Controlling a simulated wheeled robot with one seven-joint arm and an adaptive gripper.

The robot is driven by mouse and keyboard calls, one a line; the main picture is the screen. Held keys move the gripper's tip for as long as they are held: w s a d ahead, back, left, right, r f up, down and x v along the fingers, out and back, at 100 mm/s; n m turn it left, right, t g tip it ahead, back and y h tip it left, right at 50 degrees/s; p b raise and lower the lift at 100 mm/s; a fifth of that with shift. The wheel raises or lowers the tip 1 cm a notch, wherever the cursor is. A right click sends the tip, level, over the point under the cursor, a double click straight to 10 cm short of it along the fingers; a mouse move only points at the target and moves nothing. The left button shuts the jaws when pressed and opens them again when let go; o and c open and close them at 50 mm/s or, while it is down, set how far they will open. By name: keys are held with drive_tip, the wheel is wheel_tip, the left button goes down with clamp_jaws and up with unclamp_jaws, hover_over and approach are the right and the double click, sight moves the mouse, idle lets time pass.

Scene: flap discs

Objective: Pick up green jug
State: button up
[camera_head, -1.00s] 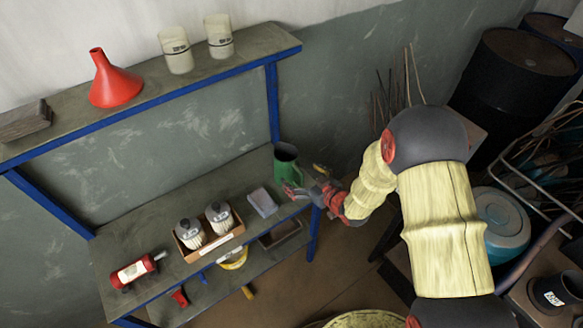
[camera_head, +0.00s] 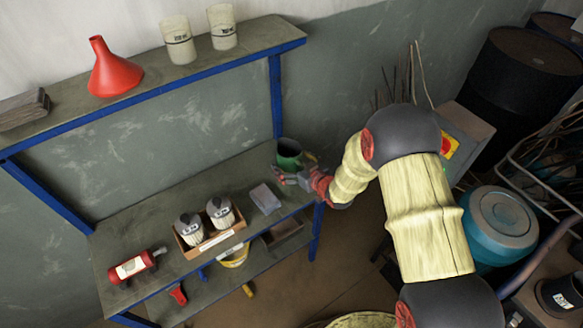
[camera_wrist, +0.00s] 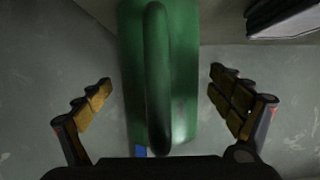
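The green jug (camera_head: 289,153) stands at the right end of the shelf's lower worktop in the head view. In the wrist view the jug (camera_wrist: 184,75) fills the middle, with its long handle (camera_wrist: 157,70) facing the camera. My gripper (camera_head: 290,173) is at the jug's near side. In the wrist view my gripper (camera_wrist: 160,100) is open, one finger on each side of the jug, with visible gaps between the fingers and the jug. The jug's lower part is partly hidden by my gripper in the head view.
A grey block (camera_head: 265,198) lies just left of the jug. A cardboard box (camera_head: 211,240) with two filter-like containers and a red bottle (camera_head: 136,267) are farther left. A blue shelf post (camera_head: 275,95) rises close behind the jug. An upper shelf (camera_head: 150,82) overhangs at left.

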drive_tip(key=shift+c, duration=1.1)
drive_tip(key=c, duration=1.5)
